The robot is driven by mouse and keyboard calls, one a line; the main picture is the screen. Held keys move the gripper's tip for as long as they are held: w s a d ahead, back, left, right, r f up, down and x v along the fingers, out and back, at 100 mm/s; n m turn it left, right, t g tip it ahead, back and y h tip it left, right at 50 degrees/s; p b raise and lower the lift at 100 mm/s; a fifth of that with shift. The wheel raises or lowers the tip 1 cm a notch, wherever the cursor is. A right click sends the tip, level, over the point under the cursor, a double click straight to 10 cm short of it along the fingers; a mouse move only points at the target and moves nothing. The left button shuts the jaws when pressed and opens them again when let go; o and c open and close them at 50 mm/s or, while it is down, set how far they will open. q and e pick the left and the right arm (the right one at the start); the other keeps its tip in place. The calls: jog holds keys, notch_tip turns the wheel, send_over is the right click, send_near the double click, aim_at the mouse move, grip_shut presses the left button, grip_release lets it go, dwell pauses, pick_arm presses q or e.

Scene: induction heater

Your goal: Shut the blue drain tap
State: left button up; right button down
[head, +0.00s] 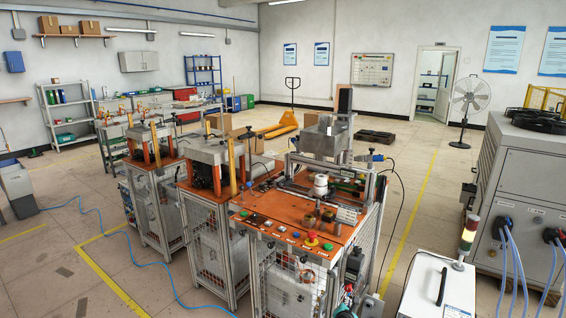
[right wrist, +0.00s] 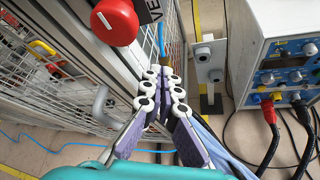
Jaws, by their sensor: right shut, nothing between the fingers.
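A narrow blue handle (right wrist: 161,40), which looks like the blue drain tap, shows in the right wrist view beside the machine's mesh side, with a brass-coloured part right behind it. It is small and partly hidden by my fingers, so I cannot tell how its lever is turned. My right gripper (right wrist: 161,90) is shut and empty, with its fingertips together just below the handle in the picture. I cannot tell whether they touch it. I cannot make out the tap or the right gripper clearly in the head view. My left gripper is not in view.
A red rotary knob (right wrist: 114,21) sticks out left of my fingers. A grey box with two round fittings (right wrist: 205,62) stands close on the right. A blue-fronted instrument (right wrist: 288,60) with red and black cables is farther right. The orange-topped machine (head: 285,222) fills the head view's middle.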

jog(key=shift+f, duration=0.3)
dwell(0.5)
jog(key=shift+s+d+f, duration=0.1)
jog(key=shift+s+d, duration=0.05)
jog(key=shift+d, duration=0.1)
jog(key=shift+s+d+f, duration=0.2)
jog(key=shift+d, duration=0.05)
jog(key=shift+s+d+f, duration=0.15)
jog(key=shift+d+f, duration=0.05)
dwell(0.6)
jog(key=shift+s+d+r, duration=0.1)
jog(key=shift+d+r, duration=0.1)
jog(key=shift+s+a, duration=0.55)
jog(key=shift+s, duration=0.3)
jog(key=shift+s+a, duration=0.55)
jog(key=shift+s, duration=0.25)
jog(key=shift+s+a, duration=0.55)
jog(key=shift+s, duration=0.3)
jog(key=w+d+r, duration=0.1)
jog(key=w, duration=0.5)
jog(key=shift+d, duration=0.3)
